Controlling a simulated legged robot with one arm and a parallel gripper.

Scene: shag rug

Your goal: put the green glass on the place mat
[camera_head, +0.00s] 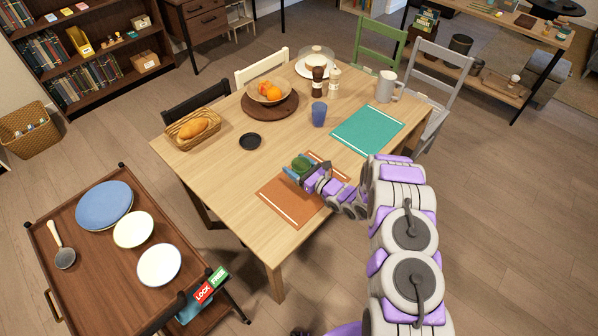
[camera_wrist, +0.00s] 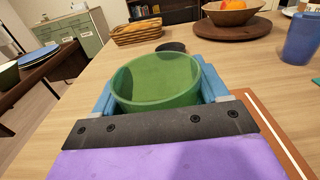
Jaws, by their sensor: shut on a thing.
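The green glass (camera_head: 299,163) is between the fingers of my gripper (camera_head: 301,169), which is shut on it. In the wrist view the glass (camera_wrist: 155,82) looks upright, its open rim facing up, with a blue finger pad of my gripper (camera_wrist: 160,88) on each side. An orange place mat (camera_head: 289,205) lies on the table under my gripper, and its right edge shows in the wrist view (camera_wrist: 268,128). I cannot tell whether the glass touches the mat or the table. A teal place mat (camera_head: 367,131) lies farther right, bare.
A blue cup (camera_head: 319,114) stands left of the teal mat, and a grey pitcher (camera_head: 385,87) behind it. A small black dish (camera_head: 250,142), a bread basket (camera_head: 193,129) and a fruit bowl (camera_head: 267,92) stand farther left. The wooden table (camera_head: 226,170) is clear between dish and orange mat.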

